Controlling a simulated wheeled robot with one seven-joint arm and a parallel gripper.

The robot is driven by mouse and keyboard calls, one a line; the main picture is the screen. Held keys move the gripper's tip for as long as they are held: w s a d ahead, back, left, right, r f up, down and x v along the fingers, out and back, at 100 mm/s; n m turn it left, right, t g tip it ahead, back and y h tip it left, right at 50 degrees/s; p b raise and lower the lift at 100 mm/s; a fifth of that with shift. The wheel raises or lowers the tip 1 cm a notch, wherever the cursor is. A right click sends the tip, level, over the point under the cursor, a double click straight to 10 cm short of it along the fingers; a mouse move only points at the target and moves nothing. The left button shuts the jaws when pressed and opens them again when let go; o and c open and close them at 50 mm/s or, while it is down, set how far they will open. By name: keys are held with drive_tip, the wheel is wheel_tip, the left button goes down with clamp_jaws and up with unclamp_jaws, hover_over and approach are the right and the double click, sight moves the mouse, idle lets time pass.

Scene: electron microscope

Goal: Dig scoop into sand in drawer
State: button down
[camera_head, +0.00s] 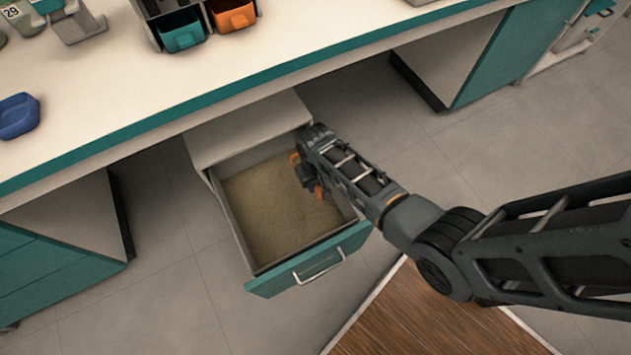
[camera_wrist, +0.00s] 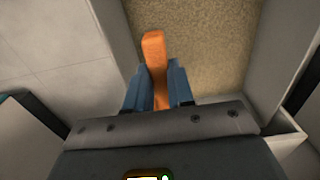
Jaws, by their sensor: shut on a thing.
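The open drawer (camera_head: 243,238) slides out from under the bench and has a teal front with a light handle. Tan sand (camera_head: 265,215) covers its floor; the sand also shows in the wrist view (camera_wrist: 215,40). My gripper (camera_head: 308,177) is over the drawer's right side, near the right wall. In the wrist view my gripper (camera_wrist: 160,90) has its blue-grey fingers shut on the orange scoop (camera_wrist: 154,48). The scoop's far end points toward the sand and drawer wall. Whether the scoop touches the sand, I cannot tell.
The white bench top (camera_head: 130,70) with a teal edge runs above the drawer. A teal bin (camera_head: 181,36), an orange bin (camera_head: 235,17) and a blue tray (camera_head: 18,115) stand on it. Grey tiled floor lies around the drawer.

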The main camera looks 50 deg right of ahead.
drive_tip(key=shift+r+p, duration=3.4)
drive_tip(key=shift+r, duration=0.5)
